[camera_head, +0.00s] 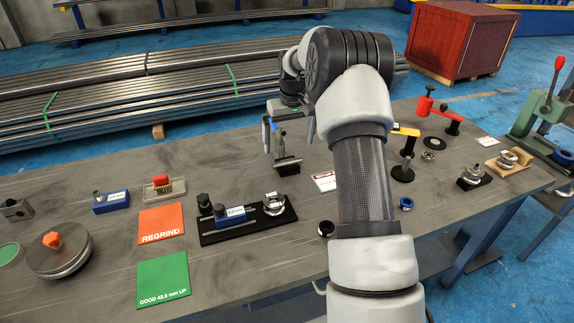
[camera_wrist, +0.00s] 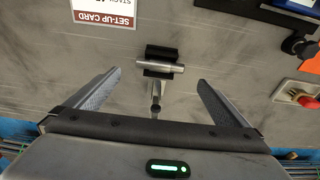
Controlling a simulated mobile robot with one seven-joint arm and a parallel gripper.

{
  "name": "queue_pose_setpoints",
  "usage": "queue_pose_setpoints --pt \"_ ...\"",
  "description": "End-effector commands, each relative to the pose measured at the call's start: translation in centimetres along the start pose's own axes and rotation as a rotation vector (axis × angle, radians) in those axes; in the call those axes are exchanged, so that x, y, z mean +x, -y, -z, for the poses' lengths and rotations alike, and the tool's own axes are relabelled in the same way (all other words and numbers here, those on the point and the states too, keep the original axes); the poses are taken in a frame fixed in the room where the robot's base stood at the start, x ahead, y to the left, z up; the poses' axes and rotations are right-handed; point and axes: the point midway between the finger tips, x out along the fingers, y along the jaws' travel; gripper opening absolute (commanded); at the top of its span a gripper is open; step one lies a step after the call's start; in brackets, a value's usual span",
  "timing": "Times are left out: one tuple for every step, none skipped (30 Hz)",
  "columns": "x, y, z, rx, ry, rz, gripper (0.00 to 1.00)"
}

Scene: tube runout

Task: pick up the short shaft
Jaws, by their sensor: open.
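A short grey metal shaft (camera_wrist: 160,67) lies across a small black block (camera_wrist: 161,52) in the wrist view. The block also shows in the head view (camera_head: 288,170), on the workbench. A second slim metal piece (camera_wrist: 156,92) points from the shaft toward my gripper; I cannot tell whether it is joined to the shaft. My gripper (camera_wrist: 158,95) is open, with one finger on each side of this line and nothing between them touching.
A set-up card (camera_wrist: 104,10) lies beside the block. A black tray (camera_head: 247,228) with a blue part and a ring stands front left. Orange REGRIND (camera_head: 161,223) and green GOOD (camera_head: 163,279) mats lie further left. A red-handled press (camera_head: 545,110) stands at the right.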

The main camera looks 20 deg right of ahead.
Motion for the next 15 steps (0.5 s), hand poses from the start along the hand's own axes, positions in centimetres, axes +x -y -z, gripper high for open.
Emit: queue_pose_setpoints --pt "1.0 0.0 -0.1 0.0 0.003 0.001 1.0" --pt "1.4 0.0 -0.1 0.0 0.002 0.001 1.0" --pt "1.9 0.0 0.0 0.0 0.001 0.0 1.0" --pt "2.2 0.0 0.0 0.0 0.001 0.0 1.0" --pt "2.4 0.0 0.0 -0.001 0.001 0.0 1.0" --pt "2.6 0.0 0.0 0.0 0.001 0.0 1.0" --pt "2.7 0.0 0.0 -0.001 0.001 0.0 1.0" --pt "2.8 0.0 0.0 0.0 0.001 0.0 1.0" --pt "3.0 0.0 0.0 0.0 0.0 0.0 1.0" --pt "3.1 0.0 0.0 0.0 0.001 0.0 1.0" --pt "3.3 0.0 0.0 0.0 0.001 0.0 1.0" --pt "3.7 0.0 0.0 0.0 0.001 0.0 1.0" --pt "4.1 0.1 0.0 0.0 0.002 0.0 1.0" --pt "4.5 0.1 0.0 0.0 0.002 0.001 1.0" --pt "5.1 0.1 0.0 0.0 0.003 0.001 1.0"
